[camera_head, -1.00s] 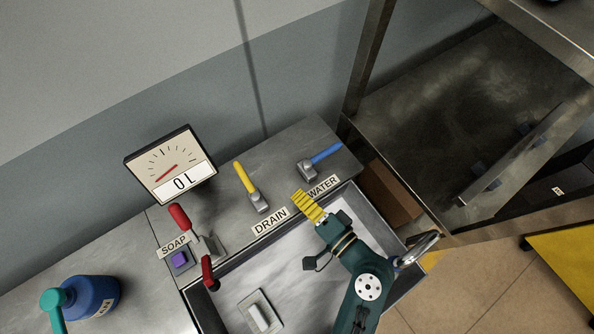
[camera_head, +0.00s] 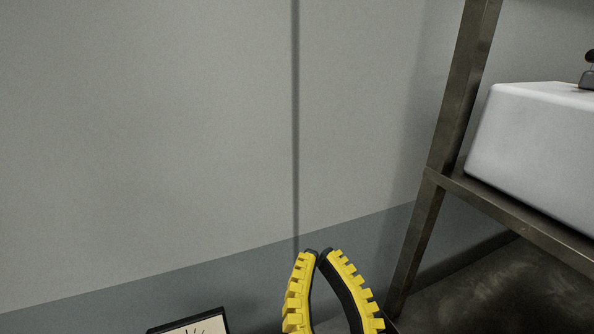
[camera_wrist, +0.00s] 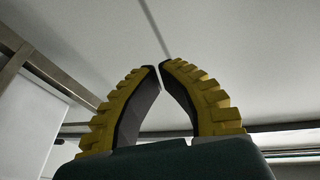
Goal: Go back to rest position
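My gripper (camera_head: 318,252) is at the bottom centre of the head view, raised in front of the grey wall. Its two yellow ribbed fingers point up and curve towards each other, their tips almost meeting with a narrow gap. In the wrist view my gripper (camera_wrist: 158,66) shows the same closed arch, with nothing held between the fingers. The gauge (camera_head: 190,326) shows only its top edge at the bottom of the head view. The levers and sink are out of view.
A metal rack (camera_head: 428,200) stands at the right, with a white box-like container (camera_head: 540,150) on its shelf. The plain wall (camera_head: 150,130) fills the left and middle. The space around the fingers looks clear.

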